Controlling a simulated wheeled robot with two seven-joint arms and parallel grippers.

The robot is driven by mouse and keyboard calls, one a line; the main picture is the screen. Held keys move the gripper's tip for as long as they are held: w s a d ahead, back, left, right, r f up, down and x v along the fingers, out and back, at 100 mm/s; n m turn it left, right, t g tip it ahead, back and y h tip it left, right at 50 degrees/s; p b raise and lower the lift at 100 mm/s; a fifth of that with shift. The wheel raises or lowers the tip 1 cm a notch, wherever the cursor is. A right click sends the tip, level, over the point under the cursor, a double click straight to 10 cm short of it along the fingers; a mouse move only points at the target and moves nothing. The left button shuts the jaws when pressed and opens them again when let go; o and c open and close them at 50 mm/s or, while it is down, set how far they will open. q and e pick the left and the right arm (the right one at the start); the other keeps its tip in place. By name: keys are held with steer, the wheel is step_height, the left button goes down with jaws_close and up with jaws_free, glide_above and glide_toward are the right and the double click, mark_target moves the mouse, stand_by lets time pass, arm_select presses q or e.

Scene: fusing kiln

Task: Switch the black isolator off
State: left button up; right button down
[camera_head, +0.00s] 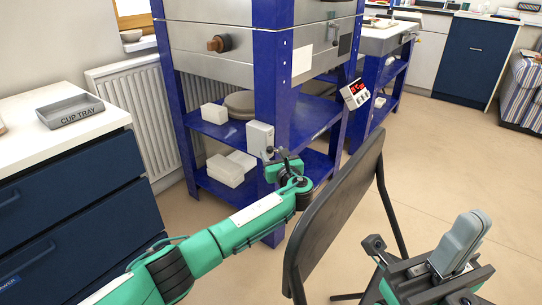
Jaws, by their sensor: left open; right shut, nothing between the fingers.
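A pale grey box (260,138) is fixed to the blue front leg of the kiln stand. A small dark part (269,151) shows at its lower right; it may be the black isolator's handle, but it is too small to tell its position. My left gripper (280,160) is at the box's lower right, close to that dark part. It is open, and I cannot tell whether it touches.
A black chair (335,205) stands just right of my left arm. Floor is clear at right.

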arm_select(q)
steer(key=shift+b+x, duration=0.35)
steer(key=shift+x, duration=1.15)
